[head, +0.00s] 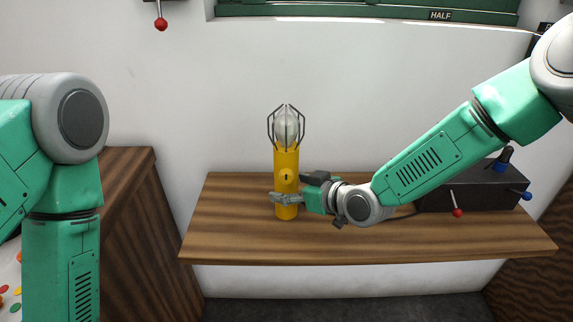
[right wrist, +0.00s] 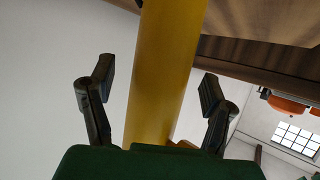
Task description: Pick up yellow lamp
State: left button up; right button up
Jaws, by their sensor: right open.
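The yellow lamp (head: 287,163) stands upright on the wooden shelf (head: 350,245), with a clear bulb in a dark wire cage on top. My right gripper (head: 287,190) reaches in from the right at the lower part of its body. In the right wrist view the lamp's yellow body (right wrist: 162,70) runs between the two open fingers of my right gripper (right wrist: 152,90), with a gap on each side. My left arm shows at the left edge of the head view, but its gripper is out of the picture.
A dark box (head: 480,190) with a red-knobbed lever and blue knobs stands on the right of the shelf, partly behind my right arm. A wooden cabinet (head: 130,230) stands to the left. The shelf left of the lamp is clear.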

aim_at(285, 150)
jog(key=shift+x, duration=1.15)
jog(key=shift+r, duration=0.1)
grip_shut()
notch_tip(285, 150, up, 10)
jog(key=shift+r+p, duration=0.1)
jog(key=shift+p, duration=0.3)
jog(key=shift+f+b, duration=2.75)
jog(key=shift+f, duration=1.75)
jog(key=shift+f, duration=0.55)
